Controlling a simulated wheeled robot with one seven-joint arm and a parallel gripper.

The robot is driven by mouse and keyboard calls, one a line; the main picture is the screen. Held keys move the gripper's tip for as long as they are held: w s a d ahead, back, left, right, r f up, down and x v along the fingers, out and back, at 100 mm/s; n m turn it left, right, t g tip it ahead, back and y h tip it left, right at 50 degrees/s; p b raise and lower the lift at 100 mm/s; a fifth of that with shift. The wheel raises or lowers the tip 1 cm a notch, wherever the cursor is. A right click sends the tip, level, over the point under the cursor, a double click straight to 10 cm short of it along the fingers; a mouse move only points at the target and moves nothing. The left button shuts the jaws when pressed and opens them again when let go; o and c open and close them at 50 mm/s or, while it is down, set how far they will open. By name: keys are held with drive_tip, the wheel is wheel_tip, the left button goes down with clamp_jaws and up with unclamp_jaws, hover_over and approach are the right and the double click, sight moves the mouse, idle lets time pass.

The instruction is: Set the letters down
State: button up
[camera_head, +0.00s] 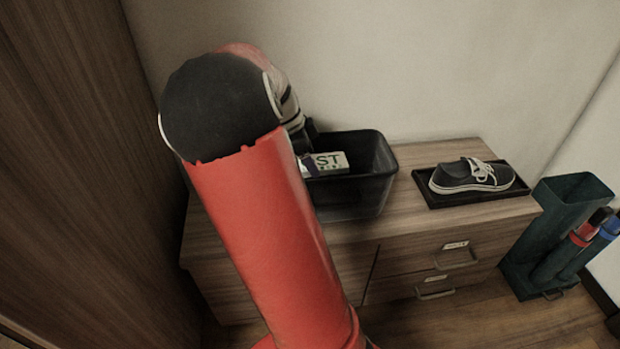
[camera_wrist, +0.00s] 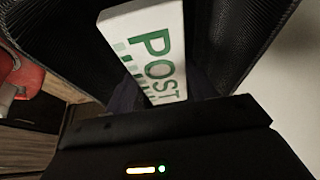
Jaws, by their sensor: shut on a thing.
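The letters (camera_wrist: 150,50) are a white bundle with green "POST" print, between dark walls in the wrist view. In the head view the letters (camera_head: 330,162) show within the opening of a black bin (camera_head: 372,190) on the wooden cabinet. My gripper (camera_wrist: 166,92) is shut on the letters, with dark fingers at either side of the bundle. In the head view my red arm hides most of the gripper and the bin's left part. I cannot tell whether the letters touch the bin's floor.
The cabinet (camera_head: 420,246) has drawers in front. A green stand (camera_head: 560,215) with umbrellas is at the far right. A wooden panel (camera_head: 80,180) stands at left.

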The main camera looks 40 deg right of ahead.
drive_tip(key=shift+f, duration=3.15)
drive_tip(key=shift+f, duration=0.1)
drive_tip(key=shift+f+b, duration=0.5)
drive_tip(key=shift+b, duration=0.05)
drive_tip(key=o, duration=1.1)
